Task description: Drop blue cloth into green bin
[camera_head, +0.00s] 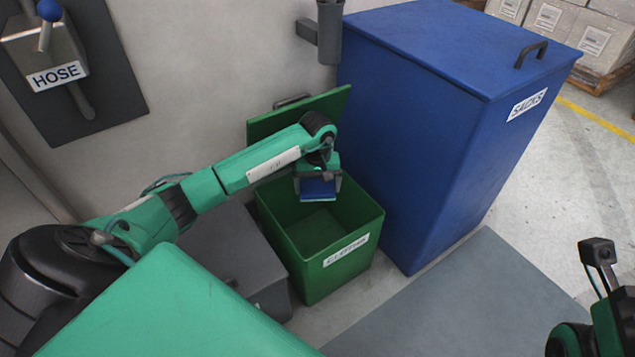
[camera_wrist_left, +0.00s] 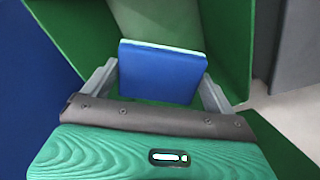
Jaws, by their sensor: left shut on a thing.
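The blue cloth (camera_head: 318,189) is a small folded square held by my left gripper (camera_head: 318,180) over the open mouth of the green bin (camera_head: 345,262). In the left wrist view the blue cloth (camera_wrist_left: 160,72) sits between the two grey fingers of my left gripper (camera_wrist_left: 160,85), with a pale edge along its far side. The bin's lid (camera_head: 335,103) stands raised at the back by the wall. The bin's visible floor looks empty.
A tall blue sacks box (camera_head: 425,150) stands right of the green bin. A dark grey box (camera_head: 235,250) stands close on its left. A grey mat (camera_head: 470,305) lies in front. A hose panel (camera_head: 95,60) and a grey tube holder (camera_head: 328,35) are on the wall.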

